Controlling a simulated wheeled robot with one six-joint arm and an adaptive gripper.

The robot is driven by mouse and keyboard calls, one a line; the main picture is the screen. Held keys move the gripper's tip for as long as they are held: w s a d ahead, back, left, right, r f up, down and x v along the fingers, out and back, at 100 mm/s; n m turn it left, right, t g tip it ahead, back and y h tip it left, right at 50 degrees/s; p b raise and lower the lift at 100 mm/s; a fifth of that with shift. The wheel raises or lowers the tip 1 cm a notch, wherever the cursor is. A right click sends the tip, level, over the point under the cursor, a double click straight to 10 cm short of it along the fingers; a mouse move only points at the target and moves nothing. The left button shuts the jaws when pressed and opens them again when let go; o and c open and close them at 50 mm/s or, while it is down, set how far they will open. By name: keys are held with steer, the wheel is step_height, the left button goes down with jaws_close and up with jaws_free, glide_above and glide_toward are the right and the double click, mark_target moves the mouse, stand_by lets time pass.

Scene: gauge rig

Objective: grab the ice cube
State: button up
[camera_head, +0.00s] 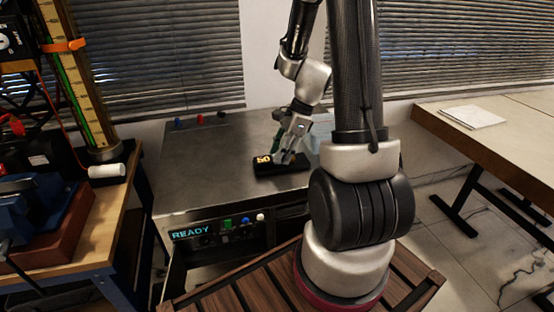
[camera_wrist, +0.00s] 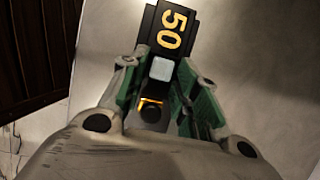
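The ice cube is a small pale, whitish block (camera_wrist: 161,68) on top of a black block marked "50" (camera_wrist: 172,30) in the wrist view. The black block also shows in the head view (camera_head: 266,168), lying on the metal bench top. My gripper (camera_wrist: 159,76) is open, with its green-padded fingers on either side of the cube and a gap at each side. In the head view my gripper (camera_head: 284,147) points down just above the black block. I cannot make out the cube there. An orange-lit part (camera_wrist: 151,102) sits below the cube in the wrist view.
The metal bench (camera_head: 205,165) has bare room left of the block, with small knobs at its back edge and a "READY" display (camera_head: 192,232) on its front. A wooden workbench with a blue vise (camera_head: 35,195) stands left. A wooden table (camera_head: 500,135) stands right.

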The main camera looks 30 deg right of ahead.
steer(key=c, duration=0.3)
